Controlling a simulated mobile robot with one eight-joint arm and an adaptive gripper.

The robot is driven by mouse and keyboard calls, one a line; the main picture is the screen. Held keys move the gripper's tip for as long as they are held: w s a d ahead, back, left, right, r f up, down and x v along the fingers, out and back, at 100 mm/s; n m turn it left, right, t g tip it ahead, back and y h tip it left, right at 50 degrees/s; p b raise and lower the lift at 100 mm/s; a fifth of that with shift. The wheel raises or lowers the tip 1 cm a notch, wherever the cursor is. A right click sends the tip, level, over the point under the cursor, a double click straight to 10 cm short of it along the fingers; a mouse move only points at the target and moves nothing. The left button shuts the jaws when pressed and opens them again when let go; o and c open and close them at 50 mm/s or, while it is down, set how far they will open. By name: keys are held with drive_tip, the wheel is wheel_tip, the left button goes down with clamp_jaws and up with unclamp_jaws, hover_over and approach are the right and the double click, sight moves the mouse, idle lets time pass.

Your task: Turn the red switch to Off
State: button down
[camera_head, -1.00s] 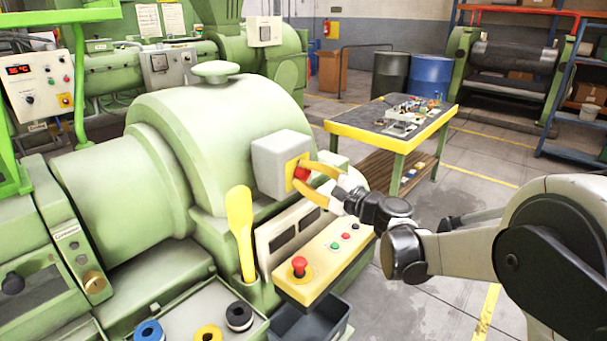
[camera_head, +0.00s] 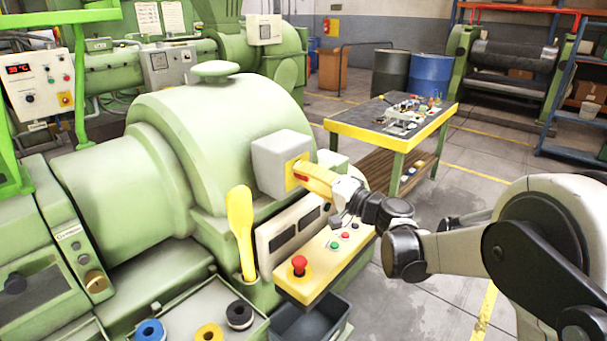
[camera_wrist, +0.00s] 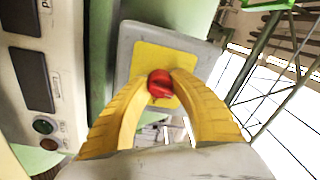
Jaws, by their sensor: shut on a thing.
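The red switch (camera_wrist: 160,84) sits on a yellow plate (camera_wrist: 152,58) on the face of a grey box (camera_head: 272,165). The box is fixed to the green extruder (camera_head: 220,120). My gripper (camera_head: 304,175) reaches it from the right. In the wrist view its two yellow fingers (camera_wrist: 160,88) are closed around the sides of the switch and touch it. In the head view the fingers hide most of the switch, with only a little red showing. I cannot read any position marking on the plate.
Below the box is a yellow-edged control panel with a red mushroom button (camera_head: 299,265) and small buttons. A yellow-edged table (camera_head: 400,118) with parts stands behind my arm. Clear floor lies right of the extruder.

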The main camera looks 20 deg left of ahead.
drive_tip(key=shift+n, duration=0.9)
drive_tip(key=c, duration=1.4)
unclamp_jaws()
drive_tip(key=shift+o, duration=0.2)
drive_tip(key=shift+d, duration=0.1)
drive_tip(key=v, duration=1.1)
drive_tip(key=shift+d, duration=0.4)
drive_tip(key=shift+s, duration=0.15)
